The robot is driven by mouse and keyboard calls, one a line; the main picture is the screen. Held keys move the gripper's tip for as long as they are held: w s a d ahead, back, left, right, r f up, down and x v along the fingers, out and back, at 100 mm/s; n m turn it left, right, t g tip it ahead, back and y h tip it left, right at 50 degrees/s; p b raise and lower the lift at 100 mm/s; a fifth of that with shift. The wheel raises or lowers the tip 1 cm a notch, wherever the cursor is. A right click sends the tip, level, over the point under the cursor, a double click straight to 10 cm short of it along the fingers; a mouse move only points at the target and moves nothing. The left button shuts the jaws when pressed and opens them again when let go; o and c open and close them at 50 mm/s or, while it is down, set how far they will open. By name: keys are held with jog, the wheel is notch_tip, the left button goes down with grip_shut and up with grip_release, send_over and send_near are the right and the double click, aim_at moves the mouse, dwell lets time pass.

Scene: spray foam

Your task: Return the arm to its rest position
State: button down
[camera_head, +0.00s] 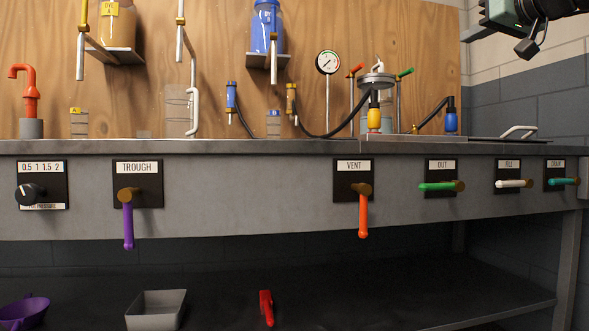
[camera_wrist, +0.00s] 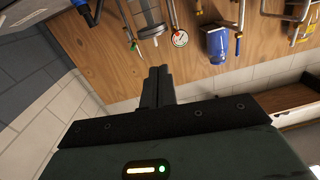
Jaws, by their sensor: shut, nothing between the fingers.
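My gripper (camera_wrist: 157,88) shows in the wrist view with its two dark fingers together and nothing between them. It points toward the wooden back panel and touches nothing that I can see. The wrist view is turned, so the bench items hang from its top edge. In the head view, part of my arm (camera_head: 505,14) shows at the top right corner, high above the bench and in front of the block wall. The rest of the arm is outside that view.
The bench (camera_head: 270,200) carries labelled levers along its front. A blue container (camera_head: 266,28), a gauge (camera_head: 328,62) and a lidded metal vessel (camera_head: 377,80) stand at the back panel. A grey tray (camera_head: 155,310) and a red object (camera_head: 266,307) lie on the lower shelf.

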jog(key=a+f+g+y+p, duration=0.1)
jog(key=a+f+g+p, duration=0.35)
jog(key=a+f, duration=0.75)
jog(key=s+a+f+n+g+p, duration=0.2)
jog(key=s+a+f+g+p, duration=0.3)
jog(key=a+f, duration=0.65)
jog(key=s+a+f+n+g+h+p, duration=0.1)
jog(key=s+a+f+g+p, duration=0.1)
jog(key=s+f, duration=0.45)
jog(key=s+a+f+g+h+p, duration=0.1)
jog(key=s+f+g, duration=0.2)
jog(key=s+f, duration=0.35)
jog(key=s+d+f+n+g+h+p, duration=0.1)
jog(key=s+d+f+h+p, duration=0.15)
jog(key=s, duration=0.65)
jog(key=s+d+f+n+g+h+p, duration=0.1)
jog(key=s+d+f+n+g+p, duration=0.15)
jog(key=s, duration=0.65)
notch_tip(320, 180, up, 36)
jog(key=m+p, duration=0.1)
jog(key=p, duration=3.5)
jog(key=shift+w+a+r+t+p, duration=0.25)
jog(key=shift+w+t+p, duration=0.05)
jog(key=shift+t+p, duration=0.1)
jog(key=shift+y, duration=0.25)
